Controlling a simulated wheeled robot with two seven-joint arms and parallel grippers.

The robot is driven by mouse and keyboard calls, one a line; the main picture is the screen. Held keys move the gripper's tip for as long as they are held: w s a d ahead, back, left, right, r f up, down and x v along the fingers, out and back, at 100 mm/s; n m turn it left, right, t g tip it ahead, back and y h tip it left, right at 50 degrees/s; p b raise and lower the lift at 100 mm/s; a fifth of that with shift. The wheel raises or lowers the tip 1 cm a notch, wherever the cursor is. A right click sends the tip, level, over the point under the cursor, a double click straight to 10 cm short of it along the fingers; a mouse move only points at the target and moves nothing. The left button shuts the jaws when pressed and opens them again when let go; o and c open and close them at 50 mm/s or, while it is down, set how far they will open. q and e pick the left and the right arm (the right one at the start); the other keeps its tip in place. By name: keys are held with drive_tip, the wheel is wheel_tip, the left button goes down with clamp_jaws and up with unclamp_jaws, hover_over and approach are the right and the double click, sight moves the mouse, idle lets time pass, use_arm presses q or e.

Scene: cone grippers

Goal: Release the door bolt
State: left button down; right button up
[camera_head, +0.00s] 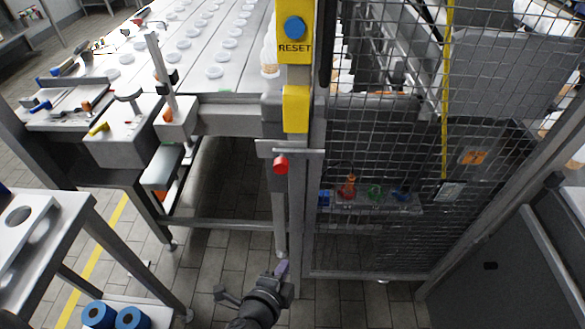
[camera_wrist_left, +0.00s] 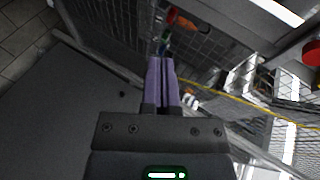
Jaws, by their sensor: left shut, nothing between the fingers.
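The bolt's red knob (camera_head: 281,165) sits on a grey metal bracket (camera_head: 290,149) on the post beside the mesh door (camera_head: 385,230). In the left wrist view a red round part (camera_wrist_left: 311,52), perhaps that knob, shows at the right edge. My left gripper (camera_head: 283,267), with purple fingers, is below the knob near the foot of the post, apart from the knob. Its fingers also show together and empty in the left wrist view (camera_wrist_left: 162,75). My right gripper is in neither view.
A yellow box with a blue RESET button (camera_head: 295,27) and a yellow block (camera_head: 296,109) are on the post above. A conveyor table (camera_head: 215,118) with white discs stands left. A bench (camera_head: 45,240) and blue rolls (camera_head: 98,314) are lower left. Shelf items (camera_head: 348,189) are behind the mesh.

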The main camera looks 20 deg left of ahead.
use_arm(q)
drive_tip(key=w+r+m+t, duration=0.2)
drive_tip(key=r, duration=0.5)
drive_tip(key=w+d+r+m+t, duration=0.1)
drive_tip(key=r+m+t, duration=0.1)
drive_tip(key=r, duration=0.5)
drive_tip(key=shift+w+d+r+t+p, duration=0.2)
drive_tip(key=shift+w+r+t+p, duration=0.1)
drive_tip(key=shift+w+r+p, duration=0.1)
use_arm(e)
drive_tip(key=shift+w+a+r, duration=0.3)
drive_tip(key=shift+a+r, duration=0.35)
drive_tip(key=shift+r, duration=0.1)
use_arm(q)
approach(302, 159)
drive_tip(key=w+d, duration=0.4)
drive_tip(key=w, duration=0.1)
drive_tip(key=a+p, duration=0.1)
drive_tip(key=a, duration=0.3)
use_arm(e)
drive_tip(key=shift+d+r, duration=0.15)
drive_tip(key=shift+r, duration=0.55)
use_arm(q)
drive_tip(key=shift+s, duration=0.1)
